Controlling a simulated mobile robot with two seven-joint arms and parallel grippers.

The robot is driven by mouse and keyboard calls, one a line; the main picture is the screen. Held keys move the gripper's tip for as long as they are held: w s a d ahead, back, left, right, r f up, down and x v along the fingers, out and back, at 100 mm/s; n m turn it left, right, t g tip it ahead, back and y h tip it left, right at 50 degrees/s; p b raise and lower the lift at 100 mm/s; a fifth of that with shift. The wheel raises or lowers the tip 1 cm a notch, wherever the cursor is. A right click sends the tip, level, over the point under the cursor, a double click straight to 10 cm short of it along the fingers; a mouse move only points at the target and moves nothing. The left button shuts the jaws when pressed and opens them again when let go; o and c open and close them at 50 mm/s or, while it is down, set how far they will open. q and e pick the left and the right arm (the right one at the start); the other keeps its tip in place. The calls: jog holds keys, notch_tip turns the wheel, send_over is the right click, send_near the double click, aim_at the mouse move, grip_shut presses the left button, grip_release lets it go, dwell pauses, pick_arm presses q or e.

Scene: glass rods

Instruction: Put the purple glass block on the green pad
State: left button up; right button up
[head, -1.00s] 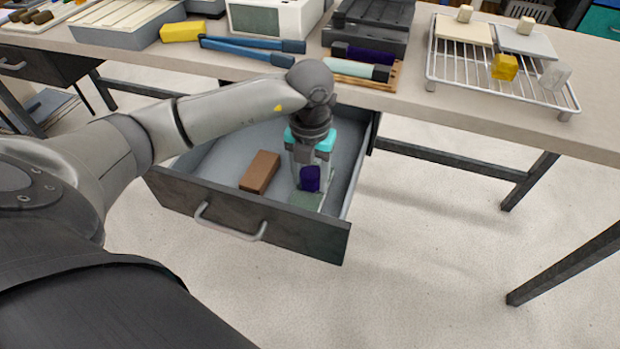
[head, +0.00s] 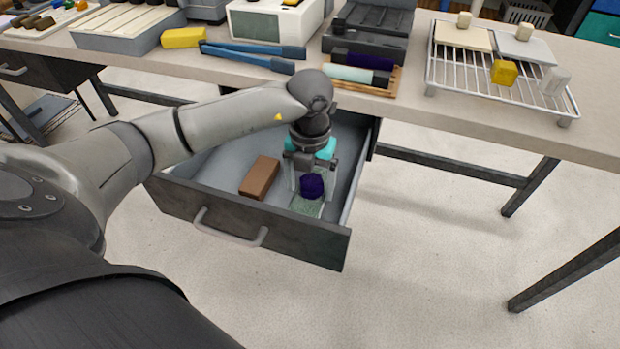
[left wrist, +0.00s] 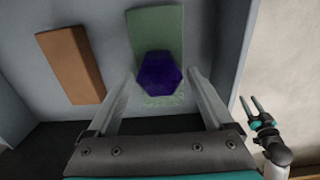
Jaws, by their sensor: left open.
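The purple glass block (head: 311,187) is in the open drawer, over the green pad (head: 306,207). In the left wrist view the dark purple block (left wrist: 159,74) overlaps the lower half of the green pad (left wrist: 160,28) and looks six-sided. It seems to rest on the pad; exact contact is hard to see. My left gripper (head: 312,190) points down into the drawer, its fingers open on either side of the block, with gaps visible in the left wrist view (left wrist: 161,78). My right gripper (left wrist: 252,104) shows small at the right of the left wrist view, its two fingers apart.
A brown block (head: 260,177) lies in the drawer left of the pad. The drawer front (head: 250,225) and side walls stand close around my left gripper. The table (head: 480,120) above holds a wire rack (head: 500,80), a wooden tray (head: 362,88) and blue-handled tongs (head: 252,55).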

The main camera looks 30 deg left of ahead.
aim_at(310, 182)
pick_arm(q)
jog(key=shift+r, duration=0.1)
notch_tip(310, 182, up, 12)
jog(key=p, duration=0.4)
pick_arm(e)
jog(key=s+d+f, duration=0.4)
jog(key=s+f, duration=0.1)
jog(key=f, duration=0.1)
jog(key=shift+s+d+h, duration=0.3)
jog(key=shift+s, duration=0.1)
